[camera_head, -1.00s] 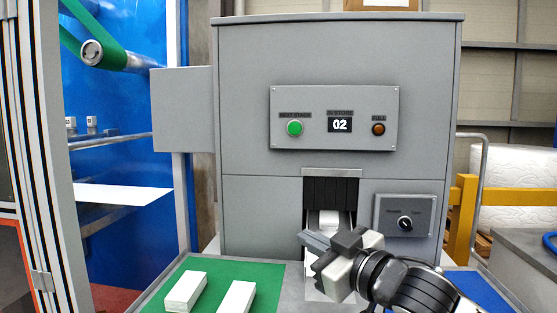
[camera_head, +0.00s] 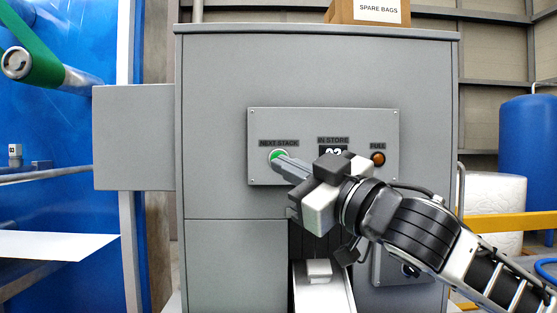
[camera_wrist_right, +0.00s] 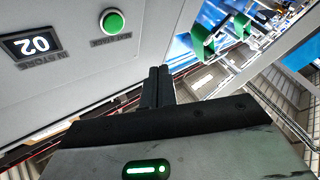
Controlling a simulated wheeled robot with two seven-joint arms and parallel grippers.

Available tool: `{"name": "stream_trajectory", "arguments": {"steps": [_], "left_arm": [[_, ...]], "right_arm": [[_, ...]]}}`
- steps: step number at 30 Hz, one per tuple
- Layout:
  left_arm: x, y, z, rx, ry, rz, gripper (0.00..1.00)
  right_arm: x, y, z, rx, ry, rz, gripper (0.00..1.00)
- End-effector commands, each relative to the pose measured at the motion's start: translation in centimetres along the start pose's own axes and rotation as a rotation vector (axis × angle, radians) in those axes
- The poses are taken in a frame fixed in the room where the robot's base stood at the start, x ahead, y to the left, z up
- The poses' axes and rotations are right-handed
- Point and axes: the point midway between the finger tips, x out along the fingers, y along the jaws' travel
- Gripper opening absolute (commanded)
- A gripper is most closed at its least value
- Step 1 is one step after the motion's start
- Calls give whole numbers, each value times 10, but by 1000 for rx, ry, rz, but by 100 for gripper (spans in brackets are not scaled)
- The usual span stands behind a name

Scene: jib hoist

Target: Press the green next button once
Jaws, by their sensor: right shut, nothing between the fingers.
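The green button (camera_head: 278,156), labelled NEXT STACK, sits at the left of the grey control panel (camera_head: 322,115) on the machine's front. My right gripper (camera_head: 282,164) is shut and empty. In the head view its fingertips overlap the lower part of the button. In the right wrist view the green button (camera_wrist_right: 113,21) shows whole, and the shut fingers (camera_wrist_right: 157,72) appear apart from it, to its right and lower in the picture. I cannot tell the exact gap. My left gripper is not in view.
The orange FULL lamp (camera_head: 378,159) is at the panel's right. Below the panel, a white stack (camera_head: 319,268) lies in the chute. A grey side box (camera_head: 134,137) juts out at the left. A SPARE BAGS box (camera_head: 368,11) stands on top. A blue barrel (camera_head: 528,150) is at the right.

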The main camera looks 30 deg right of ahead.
Motion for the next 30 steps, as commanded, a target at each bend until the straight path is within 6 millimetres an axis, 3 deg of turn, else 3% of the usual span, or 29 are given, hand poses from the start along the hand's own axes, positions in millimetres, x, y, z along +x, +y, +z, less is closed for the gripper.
{"name": "stream_trajectory", "arguments": {"steps": [15, 30], "left_arm": [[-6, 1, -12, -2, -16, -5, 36], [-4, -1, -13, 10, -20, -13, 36]], "right_arm": [[48, 36, 32, 3, -2, 1, 0], [56, 41, 42, -1, -2, 1, 0]]}}
